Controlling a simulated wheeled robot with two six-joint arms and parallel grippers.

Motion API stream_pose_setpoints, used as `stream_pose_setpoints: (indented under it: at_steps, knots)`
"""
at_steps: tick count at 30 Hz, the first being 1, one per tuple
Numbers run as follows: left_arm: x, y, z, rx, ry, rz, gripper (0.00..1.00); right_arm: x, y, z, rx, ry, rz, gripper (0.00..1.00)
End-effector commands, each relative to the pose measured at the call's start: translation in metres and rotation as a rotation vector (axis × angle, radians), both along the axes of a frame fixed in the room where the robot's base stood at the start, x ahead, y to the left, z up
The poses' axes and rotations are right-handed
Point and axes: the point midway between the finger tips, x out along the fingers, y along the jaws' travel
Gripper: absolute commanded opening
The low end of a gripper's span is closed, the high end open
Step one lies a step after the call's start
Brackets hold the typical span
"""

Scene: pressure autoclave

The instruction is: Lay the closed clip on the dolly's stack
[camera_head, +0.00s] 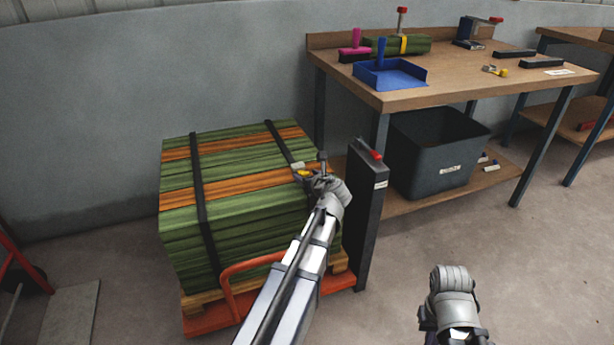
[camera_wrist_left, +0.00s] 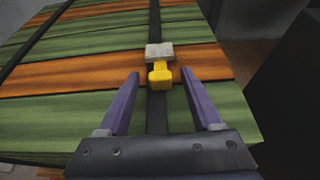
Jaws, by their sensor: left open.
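The dolly's stack (camera_head: 185,225) is a block of green and orange boards bound with dark straps. A small clip with a yellow body (camera_wrist_left: 160,75) and a pale grey block (camera_wrist_left: 159,50) is over the right-hand strap, on the stack's top as far as I can see. In the head view, its yellow part (camera_head: 302,172) shows beside my left gripper (camera_head: 313,172). In the left wrist view, my left gripper's purple fingers (camera_wrist_left: 160,88) are open, one on each side of the yellow part with gaps between. My right gripper is not shown; only part of that arm is visible.
The orange dolly (camera_head: 210,319) has a handle at its front. A dark upright post with a red top (camera_head: 364,215) stands right of the stack. The workbench (camera_head: 450,75) holds a blue tray (camera_head: 405,80) and another yellow item (camera_head: 497,71). A dark bin (camera_head: 435,155) sits beneath.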

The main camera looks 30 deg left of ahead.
Motion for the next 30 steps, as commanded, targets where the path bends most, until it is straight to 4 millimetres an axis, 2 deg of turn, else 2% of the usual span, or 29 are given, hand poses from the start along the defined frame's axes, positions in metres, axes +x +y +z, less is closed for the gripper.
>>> stream_pose_setpoints:
  at_steps: [4,8,21,30]
  knots:
    - [0.0,0.0,0.002,0.0,0.0,0.0,0.66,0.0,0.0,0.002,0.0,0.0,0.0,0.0]
    - [-0.001,-0.001,0.012,0.0,0.0,0.0,0.66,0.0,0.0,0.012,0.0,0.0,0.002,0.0]
    - [-0.057,-0.065,0.045,0.001,0.001,-0.003,0.66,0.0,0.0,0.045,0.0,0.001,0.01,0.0]
    - [-0.072,-0.083,0.053,0.0,0.0,-0.001,0.66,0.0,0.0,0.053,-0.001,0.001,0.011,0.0]
